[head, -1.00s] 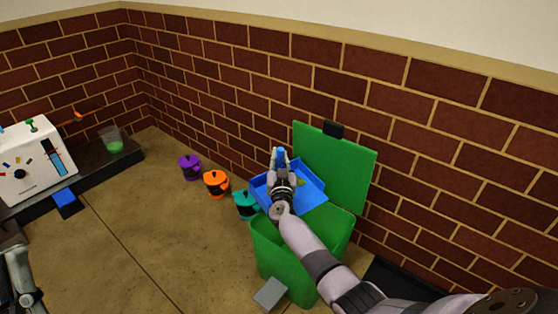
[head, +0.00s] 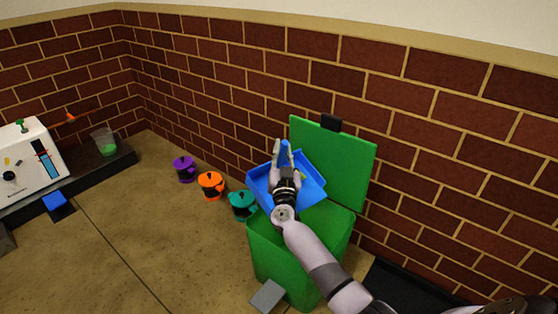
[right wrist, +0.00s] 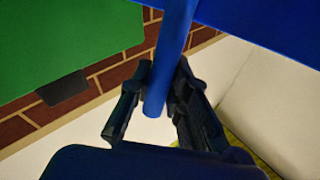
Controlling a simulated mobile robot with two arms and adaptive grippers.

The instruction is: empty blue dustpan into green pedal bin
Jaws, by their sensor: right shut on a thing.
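The blue dustpan (head: 312,178) is held above the green pedal bin (head: 285,255), over its left and rear part. A bit of green debris shows in the pan. The bin's lid (head: 335,165) stands open against the brick wall. My right gripper (head: 284,158) is shut on the dustpan's blue handle, which also shows between the fingers in the right wrist view (right wrist: 168,70). The arm hides part of the pan and the bin's opening. My left gripper is out of view.
Teal (head: 242,205), orange (head: 211,185) and purple (head: 184,168) pots stand on the floor left of the bin. A white machine (head: 35,160) and a beaker with green contents (head: 106,143) sit on a dark ledge. The floor at the front left is clear.

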